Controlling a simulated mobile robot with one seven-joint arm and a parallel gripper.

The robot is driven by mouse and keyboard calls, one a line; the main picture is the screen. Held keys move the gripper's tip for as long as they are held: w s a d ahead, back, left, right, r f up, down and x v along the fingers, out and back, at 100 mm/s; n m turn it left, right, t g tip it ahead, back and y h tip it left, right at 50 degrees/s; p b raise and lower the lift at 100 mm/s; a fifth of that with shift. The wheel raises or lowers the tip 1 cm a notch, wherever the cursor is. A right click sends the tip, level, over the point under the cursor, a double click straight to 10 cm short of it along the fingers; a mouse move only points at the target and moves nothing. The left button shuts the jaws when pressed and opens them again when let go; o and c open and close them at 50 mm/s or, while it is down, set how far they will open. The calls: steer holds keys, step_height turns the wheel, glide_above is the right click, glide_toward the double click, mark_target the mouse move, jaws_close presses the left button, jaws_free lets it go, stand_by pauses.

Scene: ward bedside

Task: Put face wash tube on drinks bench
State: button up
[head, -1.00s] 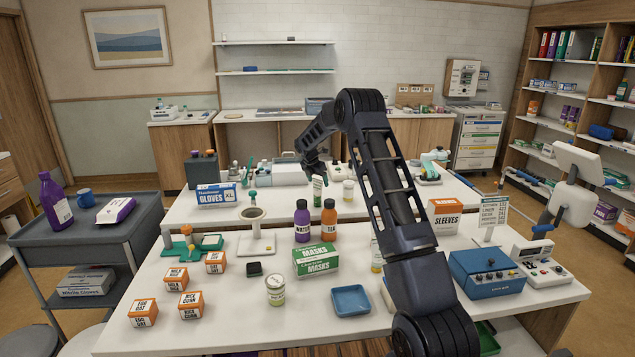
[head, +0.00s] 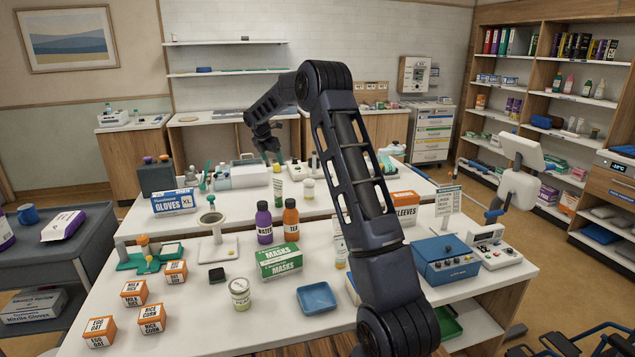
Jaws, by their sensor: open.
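A slim white-and-green tube (head: 278,190), which looks like the face wash tube, stands upright on the white middle bench (head: 330,207). My gripper (head: 271,158) is open and empty, just above and behind the tube in the picture, apart from it as far as I can tell. A purple WATER bottle (head: 264,225) and an orange TEA bottle (head: 291,222) stand on the white near bench (head: 200,310), which may be the drinks bench; no label names it.
A lidded jar (head: 308,190) stands right of the tube. A gloves box (head: 173,201) is to the left. A green masks box (head: 279,262), a blue tray (head: 317,298) and a jar (head: 240,293) occupy the near bench. My arm hides part of both benches.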

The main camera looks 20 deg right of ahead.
steer(key=s+d+r+m, duration=0.3)
steer(key=s+r+m, duration=0.15)
steer(key=s, duration=0.55)
steer(key=s+d+r+m+y, duration=0.1)
steer(key=s+d+r+m, duration=0.25)
steer(key=s+r, duration=0.4)
steer(key=s+d+r+m, duration=0.3)
steer(key=s+r+m, duration=0.1)
steer(key=s, duration=0.7)
steer(key=s+d+f+m, duration=0.1)
steer(key=s+m, duration=0.3)
steer(key=s, duration=0.7)
steer(key=s+d+f+m+t+y, duration=0.1)
steer(key=s+f+m, duration=0.2)
steer(key=s, duration=0.7)
steer(key=s+d+f+m+y, duration=0.1)
steer(key=s+d+f+m, duration=0.1)
steer(key=s+m, duration=0.5)
steer(key=s, duration=0.4)
steer(key=shift+s+f, duration=0.25)
steer(key=shift+s, duration=0.1)
